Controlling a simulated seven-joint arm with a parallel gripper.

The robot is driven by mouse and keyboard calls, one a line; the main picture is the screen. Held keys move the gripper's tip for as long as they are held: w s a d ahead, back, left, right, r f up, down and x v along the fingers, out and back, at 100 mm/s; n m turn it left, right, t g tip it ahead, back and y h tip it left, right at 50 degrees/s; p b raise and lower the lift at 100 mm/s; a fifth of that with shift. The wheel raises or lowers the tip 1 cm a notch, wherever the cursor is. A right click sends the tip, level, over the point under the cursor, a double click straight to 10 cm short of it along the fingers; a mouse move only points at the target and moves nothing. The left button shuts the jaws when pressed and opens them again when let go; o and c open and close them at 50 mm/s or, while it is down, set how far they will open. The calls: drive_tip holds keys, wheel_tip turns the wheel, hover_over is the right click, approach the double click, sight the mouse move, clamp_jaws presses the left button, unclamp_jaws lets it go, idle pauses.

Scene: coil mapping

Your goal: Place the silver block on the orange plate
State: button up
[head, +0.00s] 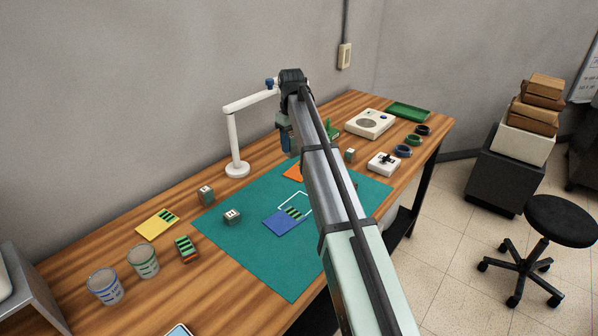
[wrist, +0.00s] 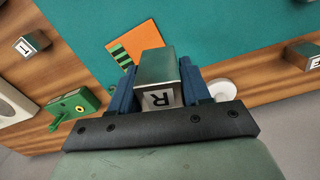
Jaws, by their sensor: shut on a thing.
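My gripper (wrist: 158,88) is shut on a silver block (wrist: 156,66), a metallic cube with a white face marked with a letter like R. The blue fingers press on both its sides. The orange plate (wrist: 122,46), with green and dark stripes on one part, lies on the teal mat beyond the block, up and left of it in the wrist view. The block appears held above the mat, apart from the plate. In the head view the orange plate (head: 292,174) is partly hidden by my arm, and my gripper (head: 288,146) hangs behind the arm; the block cannot be made out there.
A blue plate (head: 280,223) and a labelled block (head: 232,216) lie on the teal mat (head: 250,250). Another block (head: 206,195), a yellow plate (head: 152,226) and a white lamp (head: 236,168) are at left. A green device (wrist: 78,104) stands near the gripper. The front mat is clear.

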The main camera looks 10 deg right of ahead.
drive_tip(key=w+d+n, duration=0.2)
drive_tip(key=w+d, duration=0.1)
drive_tip(key=w, duration=0.1)
drive_tip(key=shift+w+f, duration=0.15)
drive_tip(key=shift+f, duration=4.5)
drive_tip(key=shift+f, duration=0.1)
drive_tip(key=o, duration=1.3)
drive_tip(key=shift+c, duration=0.2)
wheel_tip(320, 180, up, 12)
